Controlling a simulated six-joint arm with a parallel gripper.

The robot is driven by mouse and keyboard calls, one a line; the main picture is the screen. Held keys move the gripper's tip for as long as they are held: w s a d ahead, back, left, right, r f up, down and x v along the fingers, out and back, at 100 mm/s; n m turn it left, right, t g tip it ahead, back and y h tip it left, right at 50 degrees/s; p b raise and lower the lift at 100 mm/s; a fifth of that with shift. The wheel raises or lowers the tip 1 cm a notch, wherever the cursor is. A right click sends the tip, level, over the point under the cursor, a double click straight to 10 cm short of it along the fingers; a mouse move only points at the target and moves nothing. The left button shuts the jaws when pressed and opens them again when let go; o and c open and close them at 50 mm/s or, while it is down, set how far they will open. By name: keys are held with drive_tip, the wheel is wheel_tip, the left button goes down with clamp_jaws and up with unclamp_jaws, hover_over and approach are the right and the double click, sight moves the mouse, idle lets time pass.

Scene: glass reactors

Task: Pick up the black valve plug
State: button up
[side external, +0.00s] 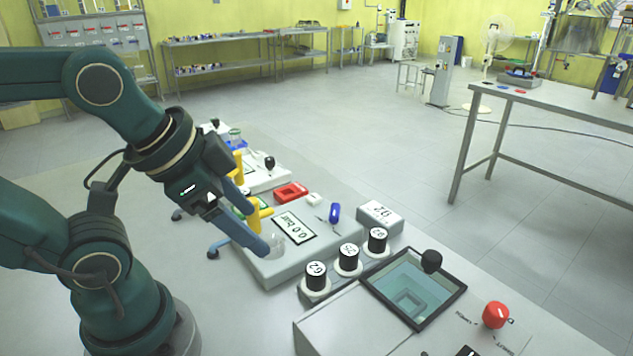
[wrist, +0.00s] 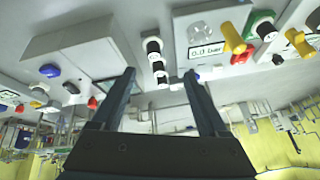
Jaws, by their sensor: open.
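Three black cylinders with white marked tops stand in white round seats in a row in the side view: a near one (side external: 316,275), a middle one (side external: 348,257) and a far one (side external: 377,239). A round black knob (side external: 431,261) sits at the screen panel's back edge. I cannot tell which of these is the black valve plug. My gripper (side external: 258,228) is open and empty, above the grey valve panel, left of the cylinders. In the wrist view, the black cylinders (wrist: 153,46) appear beyond and between the open fingertips (wrist: 160,75).
The grey panel carries a pressure display (side external: 295,227), yellow handles (side external: 253,212), a red block (side external: 290,192) and a blue knob (side external: 334,213). A white box (side external: 379,217) stands behind the cylinders. A console with a screen (side external: 412,286) and red knob (side external: 496,314) is at right.

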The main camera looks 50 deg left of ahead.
drive_tip(key=w+a+r+m+y, duration=0.1)
drive_tip(key=w+r+m, duration=0.5)
drive_tip(key=m, duration=0.4)
drive_tip(key=m+g+y, duration=0.2)
drive_tip(key=m, duration=1.1)
hover_over(379, 234)
drive_tip(key=s, duration=0.1)
wheel_tip(379, 234, down, 11)
drive_tip(key=shift+r, duration=0.1)
drive_tip(key=shift+m+g, duration=0.4)
drive_tip(key=f, duration=0.2)
drive_tip(key=d+f, duration=0.1)
drive_tip(key=f, duration=0.1)
drive_tip(key=shift+s+f, duration=0.1)
drive_tip(key=shift+f, duration=0.05)
drive_tip(key=shift+x, duration=2.45)
clamp_jaws()
